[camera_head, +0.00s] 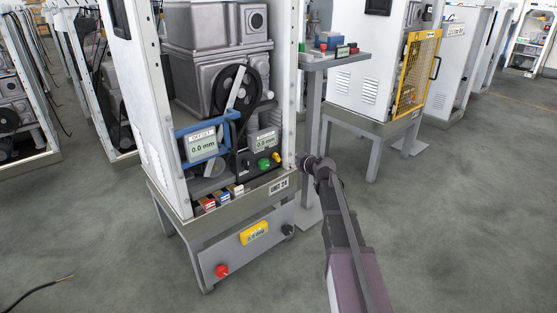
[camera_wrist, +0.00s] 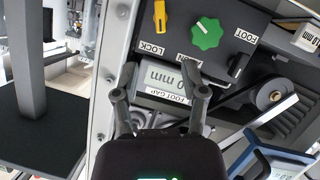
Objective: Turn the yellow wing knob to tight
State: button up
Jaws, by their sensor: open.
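The yellow wing knob (camera_wrist: 160,17) sits on the dark panel in the wrist view, beside the "LOCK" label (camera_wrist: 152,48). Its wing lies along the picture's vertical. In the head view the yellow knob (camera_head: 277,157) is small at the panel's right end, and its setting cannot be read. My gripper (camera_wrist: 158,78) is open and empty, its fingers spread in front of the foot gap display (camera_wrist: 168,82). The knob lies beyond the fingertips, apart from them. In the head view my gripper (camera_head: 303,161) is at the cabinet's right edge, its fingers hard to make out.
A green knob (camera_wrist: 207,33) and a black knob (camera_wrist: 237,66) sit close by on the panel. The cabinet's white upright (camera_wrist: 115,40) stands left of them. A blue-framed offset display (camera_head: 203,143) and a belt pulley (camera_head: 236,92) are further left. Floor (camera_head: 440,230) is clear at right.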

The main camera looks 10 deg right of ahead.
aim_at(278, 157)
jog(key=b+x, duration=0.3)
jog(key=x, duration=0.8)
jog(key=shift+w+f+b, duration=0.15)
jog(key=shift+w+b, duration=0.1)
jog(key=shift+b, duration=0.15)
grip_shut()
